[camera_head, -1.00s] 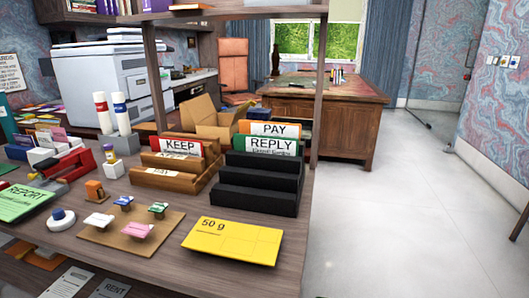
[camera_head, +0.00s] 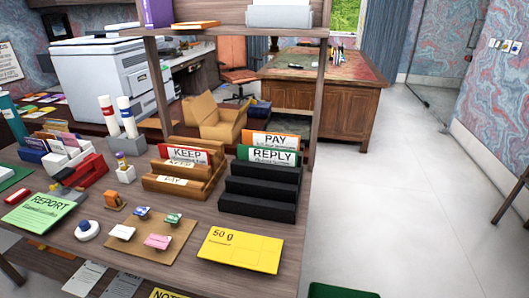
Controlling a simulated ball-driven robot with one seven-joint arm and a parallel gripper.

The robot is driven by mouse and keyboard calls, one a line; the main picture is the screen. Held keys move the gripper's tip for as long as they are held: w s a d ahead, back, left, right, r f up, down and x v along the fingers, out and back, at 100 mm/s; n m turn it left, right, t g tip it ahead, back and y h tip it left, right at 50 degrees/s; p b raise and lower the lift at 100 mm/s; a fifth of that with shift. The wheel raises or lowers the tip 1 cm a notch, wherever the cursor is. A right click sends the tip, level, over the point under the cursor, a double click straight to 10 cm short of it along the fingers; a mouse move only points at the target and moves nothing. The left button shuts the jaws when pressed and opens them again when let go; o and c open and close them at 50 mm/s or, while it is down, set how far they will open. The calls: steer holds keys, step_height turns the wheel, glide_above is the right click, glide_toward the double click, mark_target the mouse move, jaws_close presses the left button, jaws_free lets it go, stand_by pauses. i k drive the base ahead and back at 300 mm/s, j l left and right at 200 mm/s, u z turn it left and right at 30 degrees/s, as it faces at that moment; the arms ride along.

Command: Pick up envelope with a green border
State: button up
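A white card marked REPLY (camera_head: 270,155) with a green edge stands in the black stepped sorter (camera_head: 258,207). Behind it stands a white card marked PAY (camera_head: 273,140) with an orange edge. A white card marked KEEP (camera_head: 186,154) with a red edge stands in the brown wooden sorter (camera_head: 180,185) to the left. I cannot tell whether these cards are envelopes. A yellow 50 g envelope (camera_head: 240,250) lies at the desk's front right; no green border shows on it. My gripper is not in view.
A green bin edge (camera_head: 340,291) shows at lower right. The pale floor (camera_head: 405,190) on the right is clear.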

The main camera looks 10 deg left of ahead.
mark_target(258, 154)
steer(key=i+j, duration=0.1)
steer(key=j, duration=0.45)
steer(key=i+j+z, duration=0.1)
steer(key=j, duration=0.5)
steer(key=i+j, duration=0.1)
steer(key=j, duration=0.45)
steer(key=i+j+z, duration=0.1)
steer(key=j, duration=0.5)
